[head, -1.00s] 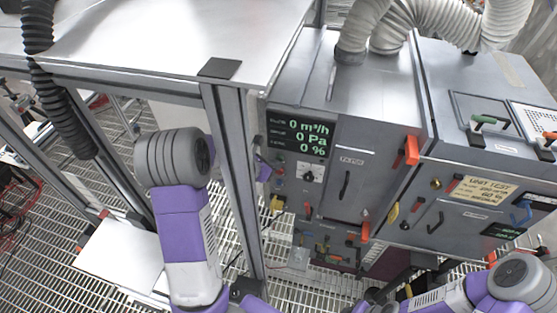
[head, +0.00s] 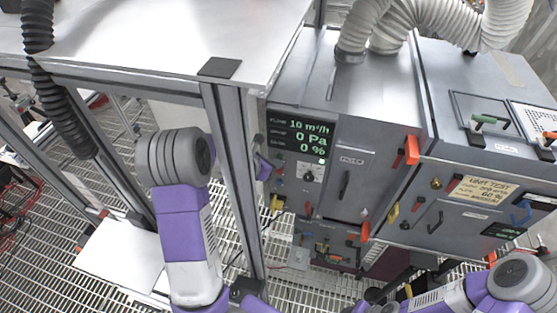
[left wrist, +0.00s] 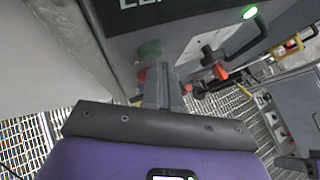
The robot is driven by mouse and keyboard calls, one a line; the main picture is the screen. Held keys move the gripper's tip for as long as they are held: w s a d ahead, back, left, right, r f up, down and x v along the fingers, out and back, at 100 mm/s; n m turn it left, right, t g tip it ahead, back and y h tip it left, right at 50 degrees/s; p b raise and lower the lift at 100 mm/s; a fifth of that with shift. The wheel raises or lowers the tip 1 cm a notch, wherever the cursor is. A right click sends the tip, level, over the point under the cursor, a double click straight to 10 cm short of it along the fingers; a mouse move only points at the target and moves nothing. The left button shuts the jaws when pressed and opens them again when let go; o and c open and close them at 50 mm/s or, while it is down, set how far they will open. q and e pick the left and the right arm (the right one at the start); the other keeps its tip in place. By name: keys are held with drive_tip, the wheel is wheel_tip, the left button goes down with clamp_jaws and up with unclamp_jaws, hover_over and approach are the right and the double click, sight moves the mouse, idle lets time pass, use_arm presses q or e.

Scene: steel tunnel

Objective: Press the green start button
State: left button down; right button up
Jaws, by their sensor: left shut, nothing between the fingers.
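The green start button (left wrist: 150,50) is a round green knob on the grey machine front in the left wrist view. My left gripper (left wrist: 161,80) is shut and empty, with its fingertips right at the lower edge of the button; I cannot tell whether they touch it. In the head view my left gripper (head: 263,168) is partly hidden behind the metal post, beside the panel's left edge, and the button cannot be made out. The display (head: 303,136) reads 10 m³/h, 0 Pa and 0 %. A green lamp (head: 322,161) below it is lit. My right gripper is not in view.
A red button (left wrist: 142,77) sits just below the green one, and a black rotary switch (left wrist: 210,57) with a red part lies to the right. The metal post (head: 232,180) stands close to my left arm. A steel table (head: 160,45) is above left.

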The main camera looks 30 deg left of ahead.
use_arm(q)
drive_tip(key=shift+w, duration=0.2)
idle(0.3)
drive_tip(key=shift+s+b, duration=0.3)
drive_tip(key=shift+b, duration=0.1)
drive_tip(key=s+d+b, duration=0.1)
drive_tip(key=s+b, duration=0.2)
drive_tip(key=s, duration=0.3)
drive_tip(key=shift+d, duration=0.25)
idle(0.8)
